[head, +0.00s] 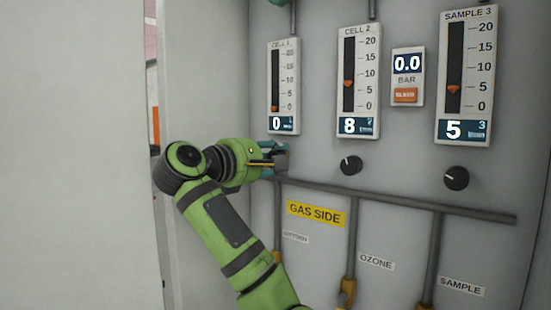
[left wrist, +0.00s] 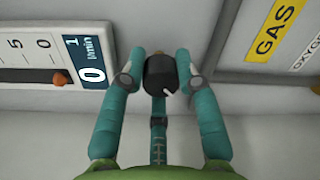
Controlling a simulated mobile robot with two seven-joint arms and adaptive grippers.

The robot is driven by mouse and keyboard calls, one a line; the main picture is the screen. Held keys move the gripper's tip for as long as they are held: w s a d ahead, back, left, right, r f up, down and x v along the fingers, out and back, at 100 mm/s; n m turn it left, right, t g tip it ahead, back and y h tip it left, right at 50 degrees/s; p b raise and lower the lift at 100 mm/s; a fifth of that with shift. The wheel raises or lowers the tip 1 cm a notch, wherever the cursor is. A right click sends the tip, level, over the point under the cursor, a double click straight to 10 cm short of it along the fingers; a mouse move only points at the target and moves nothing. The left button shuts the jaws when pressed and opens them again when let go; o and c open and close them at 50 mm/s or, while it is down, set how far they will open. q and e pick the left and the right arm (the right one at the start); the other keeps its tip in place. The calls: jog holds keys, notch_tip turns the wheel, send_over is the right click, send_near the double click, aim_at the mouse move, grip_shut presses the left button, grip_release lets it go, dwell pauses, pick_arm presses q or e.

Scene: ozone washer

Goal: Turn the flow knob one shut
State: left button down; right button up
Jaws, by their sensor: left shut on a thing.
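Flow knob one is a black round knob with a white pointer line, seen in the left wrist view (left wrist: 160,77) between my fingertips. In the head view my left gripper (head: 277,158) is at the panel below the cell 1 gauge (head: 284,87) and mostly covers this knob. In the left wrist view the two teal fingers of my left gripper (left wrist: 160,75) are shut on the knob from both sides. The cell 1 display (head: 283,123) reads 0, and its orange marker sits at the bottom of the scale. My right gripper is not in view.
To the right are the cell 2 gauge (head: 359,80) reading 8 with its knob (head: 351,165), and the sample 3 gauge (head: 466,75) reading 5 with its knob (head: 456,178). A grey pipe (head: 400,202) runs below the knobs. A yellow gas side label (head: 316,214) is below it.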

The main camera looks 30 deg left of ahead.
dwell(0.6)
pick_arm(q)
jog(key=c, duration=0.9)
grip_release()
jog(key=shift+a, duration=0.15)
